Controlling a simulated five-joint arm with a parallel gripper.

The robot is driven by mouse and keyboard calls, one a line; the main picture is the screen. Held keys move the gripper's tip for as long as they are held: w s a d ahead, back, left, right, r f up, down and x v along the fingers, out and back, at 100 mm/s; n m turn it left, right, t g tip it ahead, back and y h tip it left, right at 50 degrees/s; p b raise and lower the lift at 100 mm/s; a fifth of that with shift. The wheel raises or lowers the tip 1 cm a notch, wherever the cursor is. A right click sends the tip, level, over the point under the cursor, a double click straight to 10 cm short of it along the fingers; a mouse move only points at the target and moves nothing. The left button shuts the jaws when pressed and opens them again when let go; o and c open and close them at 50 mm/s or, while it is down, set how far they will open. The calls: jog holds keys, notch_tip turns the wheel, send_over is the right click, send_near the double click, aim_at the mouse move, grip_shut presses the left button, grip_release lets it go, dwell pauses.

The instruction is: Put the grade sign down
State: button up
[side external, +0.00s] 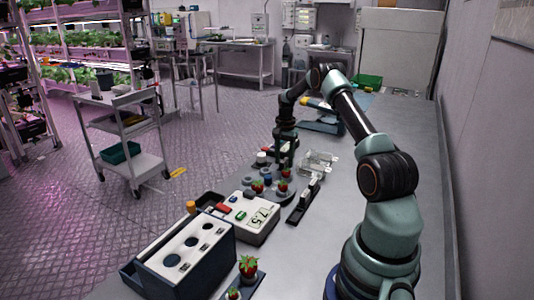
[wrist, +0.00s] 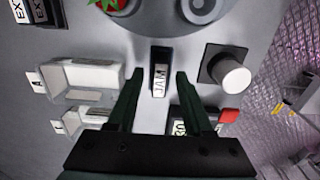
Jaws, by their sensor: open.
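A small upright sign with a white lettered face (wrist: 159,82) stands between my finger tips in the wrist view. Its letters appear turned and are hard to read. My gripper (wrist: 159,74) is open, with one finger on each side of the sign and a gap visible on both sides. The sign's foot seems to be on the grey surface, but I cannot be sure. In the side view my gripper (side external: 286,163) points down low over the bench, and the sign there is too small to pick out.
A white knob-like cylinder on a black base (wrist: 231,75) stands right of the fingers. White holders (wrist: 85,78) lie left. Strawberries (side external: 257,187) sit near my gripper, with a scale (side external: 247,215) and a holed box (side external: 187,254) in front.

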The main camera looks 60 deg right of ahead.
aim_at(284, 160)
notch_tip(284, 160, up, 11)
jog(key=w+a+r+n+t, duration=0.1)
jog(key=w+a+r+n, duration=0.25)
jog(key=a+r, duration=0.65)
jog(key=s+a+r+n+t+h, duration=0.1)
jog(key=a+r+n, duration=0.3)
jog(key=a, duration=0.7)
jog(key=s+a+f+n+t, duration=0.1)
jog(key=s+a+n, duration=0.4)
jog(key=a, duration=0.4)
jog(key=s+a+f+n+t+y, duration=0.1)
jog(key=s+a+n+t, duration=0.1)
jog(key=s+a+n, duration=0.3)
jog(key=shift+s+a+t, duration=0.3)
jog(key=shift+s+a, duration=0.6)
jog(key=shift+a, duration=1.45)
jog(key=shift+n, duration=0.25)
